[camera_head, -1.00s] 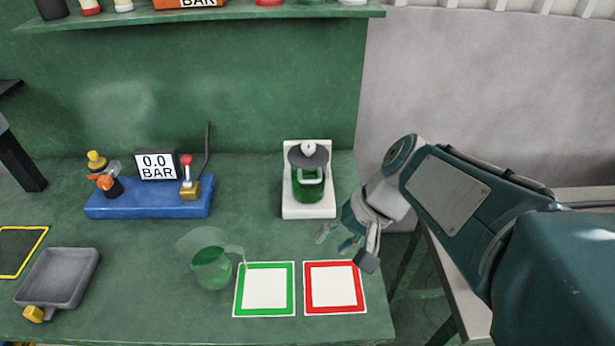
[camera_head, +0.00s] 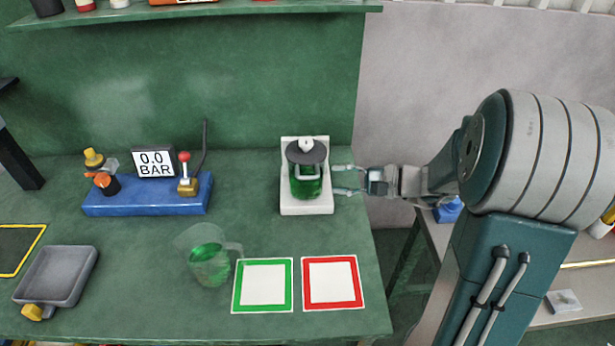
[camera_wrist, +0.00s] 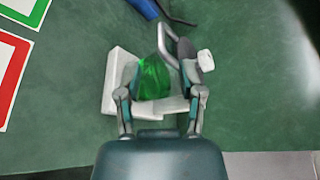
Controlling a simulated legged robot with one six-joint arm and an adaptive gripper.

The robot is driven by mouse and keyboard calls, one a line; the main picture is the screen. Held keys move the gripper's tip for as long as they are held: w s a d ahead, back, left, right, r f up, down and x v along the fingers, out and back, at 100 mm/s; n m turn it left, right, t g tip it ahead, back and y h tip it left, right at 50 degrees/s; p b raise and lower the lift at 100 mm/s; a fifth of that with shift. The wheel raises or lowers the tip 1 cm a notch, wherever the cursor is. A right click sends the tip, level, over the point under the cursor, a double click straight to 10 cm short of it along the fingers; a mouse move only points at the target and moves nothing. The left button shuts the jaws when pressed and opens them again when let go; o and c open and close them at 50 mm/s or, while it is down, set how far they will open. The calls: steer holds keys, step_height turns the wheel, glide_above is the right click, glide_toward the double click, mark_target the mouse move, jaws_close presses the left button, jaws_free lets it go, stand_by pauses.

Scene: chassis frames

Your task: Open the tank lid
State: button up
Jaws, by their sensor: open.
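The tank (camera_head: 306,186) is a clear vessel of green liquid on a white stand (camera_head: 306,209) towards the back right of the bench. Its dark grey round lid (camera_head: 308,156) lies on top, with a white knob (camera_head: 306,144). My gripper (camera_head: 343,179) points left at the tank's right side, with its fingers spread and empty, level with the vessel below the lid. In the wrist view, the green tank (camera_wrist: 153,77) shows ahead of the open gripper (camera_wrist: 161,95). The lid (camera_wrist: 188,58), its knob (camera_wrist: 205,60) and a grey handle (camera_wrist: 165,45) also show there; finger contact is unclear.
A blue pressure unit (camera_head: 150,200) reading 0.0 BAR stands to the left. A clear jug (camera_head: 207,262) of green liquid stands in front, beside green-framed (camera_head: 238,285) and red-framed (camera_head: 307,283) squares. A grey tray (camera_head: 56,275) lies far left. A shelf (camera_head: 200,13) runs above.

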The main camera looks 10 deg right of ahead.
mark_target(315, 179)
steer(key=x, duration=0.7)
steer(key=shift+w+a+f, duration=0.1)
steer(key=shift+w+a, duration=0.1)
steer(key=shift+a, duration=0.1)
steer(key=shift+d, duration=0.1)
jaws_close()
